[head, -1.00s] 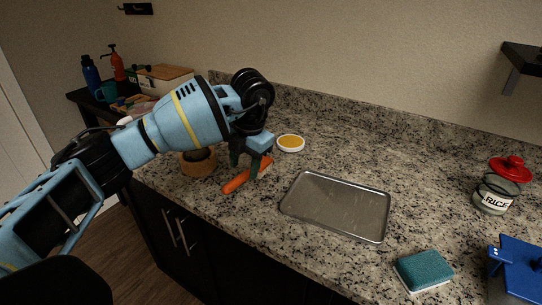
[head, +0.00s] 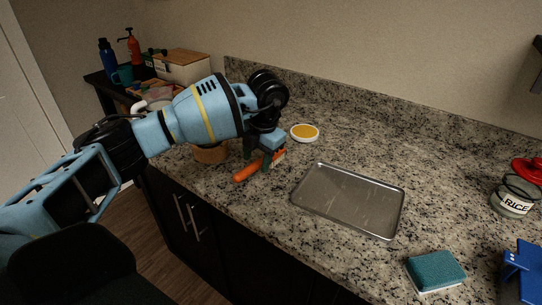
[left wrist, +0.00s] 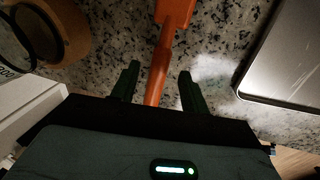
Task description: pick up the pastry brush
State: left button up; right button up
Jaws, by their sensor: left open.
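The pastry brush (head: 247,172) has an orange handle and lies on the granite counter, left of the metal tray. In the left wrist view its handle (left wrist: 160,62) runs between the fingers, with its wider end toward the top. My left gripper (head: 257,157) is open at the brush in the head view. In the left wrist view the gripper (left wrist: 159,72) has one finger on each side of the handle, with gaps. Part of the brush is hidden behind the gripper in the head view. My right gripper is not in view.
A metal tray (head: 350,201) lies right of the brush. A white dish with yellow contents (head: 305,132) is behind it, and a wooden round container (head: 211,154) is close on the left. A teal sponge (head: 436,271) and rice jar (head: 513,200) are farther right.

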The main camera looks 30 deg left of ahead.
aim_at(256, 163)
pick_arm(q)
jog(key=f, duration=0.3)
jog(key=shift+w+a+f, duration=0.1)
jog(key=shift+a+f, duration=0.05)
jog(key=shift+a, duration=0.25)
grip_shut()
